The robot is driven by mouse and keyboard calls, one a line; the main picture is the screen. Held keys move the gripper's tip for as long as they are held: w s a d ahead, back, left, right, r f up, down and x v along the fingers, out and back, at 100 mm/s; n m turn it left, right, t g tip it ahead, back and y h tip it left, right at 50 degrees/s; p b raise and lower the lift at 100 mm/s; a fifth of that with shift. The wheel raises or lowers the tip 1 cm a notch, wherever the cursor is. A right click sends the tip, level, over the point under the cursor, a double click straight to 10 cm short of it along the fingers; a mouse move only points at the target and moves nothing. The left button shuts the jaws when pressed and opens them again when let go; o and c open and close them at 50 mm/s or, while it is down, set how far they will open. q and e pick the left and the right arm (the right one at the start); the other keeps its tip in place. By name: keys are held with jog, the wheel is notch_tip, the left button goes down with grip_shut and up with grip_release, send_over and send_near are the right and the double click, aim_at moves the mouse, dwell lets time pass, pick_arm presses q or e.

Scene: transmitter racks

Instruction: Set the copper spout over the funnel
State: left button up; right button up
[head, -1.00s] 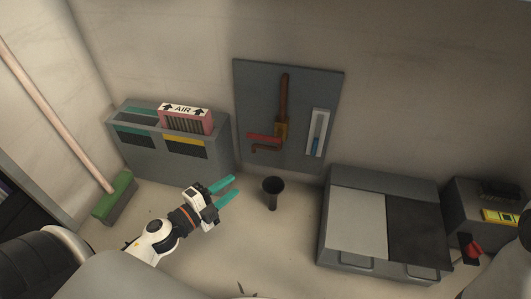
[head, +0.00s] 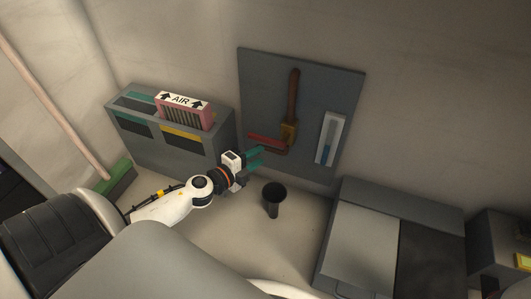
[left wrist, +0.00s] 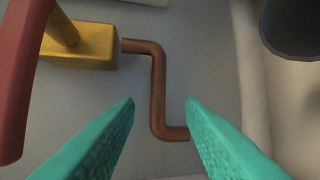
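The copper spout (left wrist: 157,85) is a thin brown pipe with two bends, joined to a brass block (left wrist: 82,45) on the wall panel. In the head view it is mostly hidden behind my left gripper (head: 258,160). That gripper is open and empty in front of the panel's lower left. In the left wrist view, its two teal fingertips lie either side of the spout's lower part, and no grip shows. The dark funnel (head: 273,197) stands upright below and right of the gripper; its rim shows at the wrist view's top right (left wrist: 292,28). My right gripper is not in view.
A red lever (head: 266,141) sits by the brass block, with a brown pipe (head: 294,95) above. A blue-marked gauge (head: 330,138) is to the right. A grey box with an AIR filter (head: 184,108) stands left, and a grey cabinet (head: 365,245) right.

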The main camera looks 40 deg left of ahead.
aim_at(267, 150)
pick_arm(q)
jog(key=shift+x, duration=2.05)
jog(key=shift+c, duration=0.3)
grip_shut()
